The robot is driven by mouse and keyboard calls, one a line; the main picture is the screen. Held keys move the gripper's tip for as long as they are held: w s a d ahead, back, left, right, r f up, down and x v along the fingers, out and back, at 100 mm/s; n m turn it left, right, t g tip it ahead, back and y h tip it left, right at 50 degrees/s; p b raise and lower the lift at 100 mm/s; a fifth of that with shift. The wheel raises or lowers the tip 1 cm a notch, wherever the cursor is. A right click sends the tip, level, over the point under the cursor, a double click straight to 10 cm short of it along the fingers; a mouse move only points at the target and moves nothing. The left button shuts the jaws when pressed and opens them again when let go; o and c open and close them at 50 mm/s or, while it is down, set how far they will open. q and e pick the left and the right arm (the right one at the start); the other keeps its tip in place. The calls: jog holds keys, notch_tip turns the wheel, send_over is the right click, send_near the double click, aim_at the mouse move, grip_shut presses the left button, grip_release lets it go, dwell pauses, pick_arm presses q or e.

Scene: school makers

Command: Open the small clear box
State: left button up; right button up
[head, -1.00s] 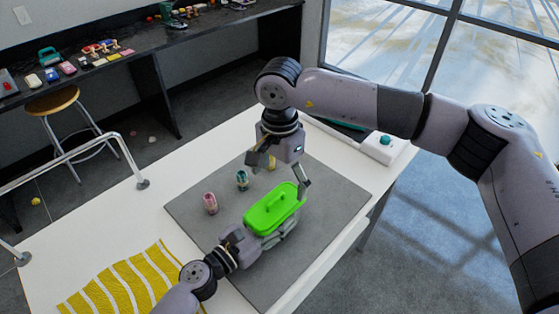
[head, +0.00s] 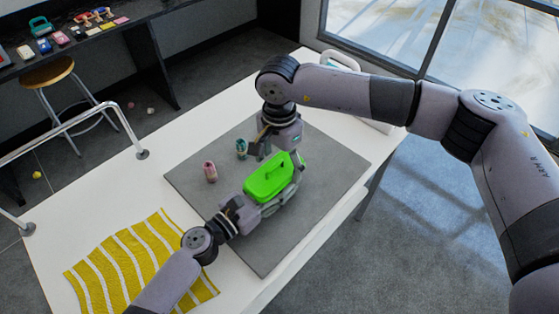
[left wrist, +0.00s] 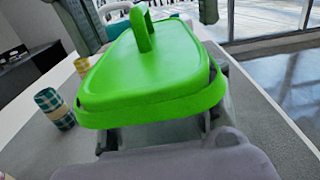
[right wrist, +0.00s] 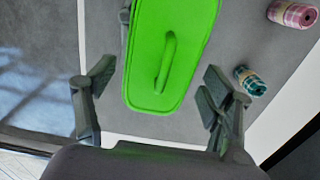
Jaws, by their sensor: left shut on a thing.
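The small box has a bright green lid (head: 275,180) with a raised handle (head: 276,172), and the lid sits on the box. The box's body is mostly hidden below the lid. My left gripper (head: 272,200) is shut on the box from the near side; the lid also fills the middle of the left wrist view (left wrist: 150,70). My right gripper (head: 280,154) is open above the far end of the lid. In the right wrist view its fingers (right wrist: 158,85) are spread, with the lid's handle (right wrist: 165,63) between them and beyond; they appear clear of it.
The box is over a grey mat (head: 190,182) on a white table (head: 115,205). A pink patterned roll (head: 210,172) and a teal checked roll (head: 241,148) stand left of it. A yellow striped cloth (head: 140,265) lies at the front left. The mat's right side is clear.

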jog(key=c, duration=1)
jog(key=shift+r, duration=0.25)
dwell(0.3)
jog(key=shift+r, duration=0.9)
jog(key=shift+r, duration=2)
pick_arm(q)
jog(key=o, duration=1.7)
jog(key=shift+o, duration=0.2)
jog(key=shift+s+a, duration=0.1)
